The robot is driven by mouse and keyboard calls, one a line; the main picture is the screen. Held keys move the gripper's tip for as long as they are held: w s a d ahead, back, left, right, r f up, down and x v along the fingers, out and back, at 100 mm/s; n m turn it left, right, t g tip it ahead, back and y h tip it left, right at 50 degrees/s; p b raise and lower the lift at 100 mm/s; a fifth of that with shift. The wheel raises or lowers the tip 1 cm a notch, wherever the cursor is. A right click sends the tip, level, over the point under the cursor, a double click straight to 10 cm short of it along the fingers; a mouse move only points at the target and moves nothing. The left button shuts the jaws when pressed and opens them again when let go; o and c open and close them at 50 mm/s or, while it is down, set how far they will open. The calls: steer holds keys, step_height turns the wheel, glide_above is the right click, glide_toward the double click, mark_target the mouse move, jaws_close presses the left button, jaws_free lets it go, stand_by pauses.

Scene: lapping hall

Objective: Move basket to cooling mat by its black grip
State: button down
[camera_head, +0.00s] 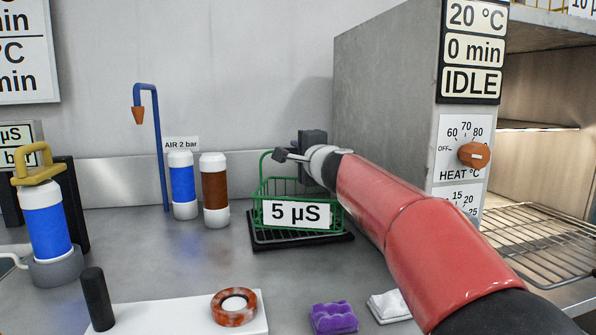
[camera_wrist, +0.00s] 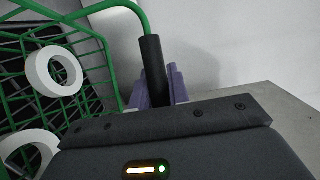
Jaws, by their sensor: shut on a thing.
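The green wire basket (camera_head: 268,190) bears a white "5 µS" label and is at the black ribbed mat (camera_head: 310,241) in the head view; I cannot tell whether it rests on it or hangs just above. The wrist view shows the basket's green wires (camera_wrist: 88,62) with white rings (camera_wrist: 52,76) inside. My gripper (camera_head: 284,156) is at the top of the basket's handle. In the wrist view the black grip (camera_wrist: 152,66) on the green handle stands between my gripper's fingers (camera_wrist: 160,88), which are shut on it. The fingertips are partly hidden behind the grip.
Blue (camera_head: 183,184) and brown (camera_head: 215,190) bottles stand left of the basket, near a blue air pipe (camera_head: 158,150). A grey oven (camera_head: 385,100) stands to the right. In front lie a white board (camera_head: 180,316), a purple sponge (camera_head: 334,317) and a white cloth (camera_head: 390,306).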

steer(key=shift+f+b, duration=0.7)
steer(key=shift+f, duration=0.7)
steer(key=shift+f, duration=0.1)
steer(key=c, duration=1.8)
jaws_free()
steer(key=shift+f, duration=0.15)
steer(key=o, duration=0.5)
steer(key=shift+c, duration=0.2)
